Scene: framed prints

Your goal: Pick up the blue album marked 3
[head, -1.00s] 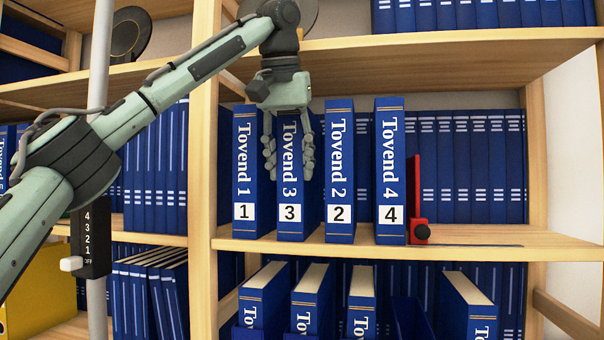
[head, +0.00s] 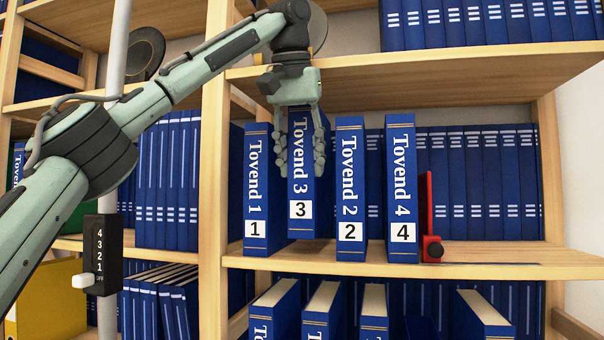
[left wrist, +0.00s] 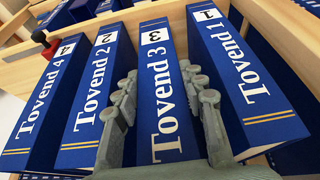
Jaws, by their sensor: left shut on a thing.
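The blue album marked 3 (head: 300,190) stands upright, its lower edge raised above the shelf and above the bottoms of its neighbours. My left gripper (head: 301,150) comes down from above and is shut on this album, one finger on each side of its spine. In the left wrist view the album (left wrist: 163,90) sits between the fingers of the gripper (left wrist: 160,105). The album marked 1 (head: 257,190) is to its left. The albums marked 2 (head: 350,185) and 4 (head: 401,185) stand to its right on the shelf. My right gripper is not in view.
A red bookend (head: 430,220) stands right of album 4. The shelf board (head: 500,255) is bare to its right. Several blue volumes (head: 480,180) line the back.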

